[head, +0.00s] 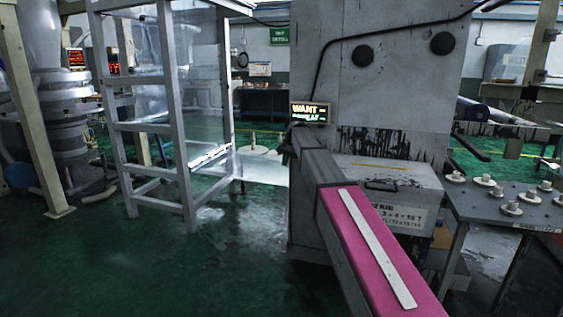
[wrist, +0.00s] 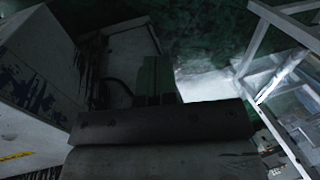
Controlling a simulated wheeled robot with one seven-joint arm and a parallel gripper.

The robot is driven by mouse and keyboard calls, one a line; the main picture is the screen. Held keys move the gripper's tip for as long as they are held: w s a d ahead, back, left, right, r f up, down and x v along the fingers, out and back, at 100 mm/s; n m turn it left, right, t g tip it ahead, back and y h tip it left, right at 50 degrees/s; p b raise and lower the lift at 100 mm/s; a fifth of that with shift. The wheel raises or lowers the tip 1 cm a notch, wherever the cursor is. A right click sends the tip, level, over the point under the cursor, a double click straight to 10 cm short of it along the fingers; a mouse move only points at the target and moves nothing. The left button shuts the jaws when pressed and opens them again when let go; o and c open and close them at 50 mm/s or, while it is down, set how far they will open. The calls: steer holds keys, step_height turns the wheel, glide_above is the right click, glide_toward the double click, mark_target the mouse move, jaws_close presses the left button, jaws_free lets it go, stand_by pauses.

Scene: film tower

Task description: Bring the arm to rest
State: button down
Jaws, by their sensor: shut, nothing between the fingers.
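My arm reaches forward from the lower right of the head view, with a pink link bearing a white strip and a grey section beyond it. Its far end is dark and small, in front of the scuffed grey machine housing, so finger detail cannot be made out there. In the wrist view, my gripper (wrist: 157,80) shows dimly beyond a wide dark bar, its fingers shut and empty. I see nothing held.
The grey machine housing (head: 385,85) stands close behind the arm's end. A lit sign (head: 309,112) is beside it. A white frame (head: 187,160) stands left. A table (head: 470,206) with several small pale parts is right. Green floor (head: 110,265) is clear at lower left.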

steer(key=s+d+f+n+h, duration=0.1)
steer(key=s+d+f, duration=0.4)
steer(key=s+f, duration=0.45)
steer(key=s+d+f, duration=0.5)
steer(key=s+f, duration=0.3)
steer(key=f, duration=0.2)
steer(key=s+d+f, duration=0.2)
steer(key=s+f, duration=0.1)
steer(key=s, duration=0.4)
steer(key=s+d+f+n+h, duration=0.1)
steer(key=s+d+f, duration=0.1)
steer(key=s+f, duration=0.2)
steer(key=s+d+f+n+g, duration=0.1)
steer(key=s+d+f, duration=0.2)
steer(key=s, duration=0.6)
steer(key=shift+s+f+h, duration=0.3)
steer(key=shift+s+f, duration=0.1)
steer(key=shift+f, duration=0.25)
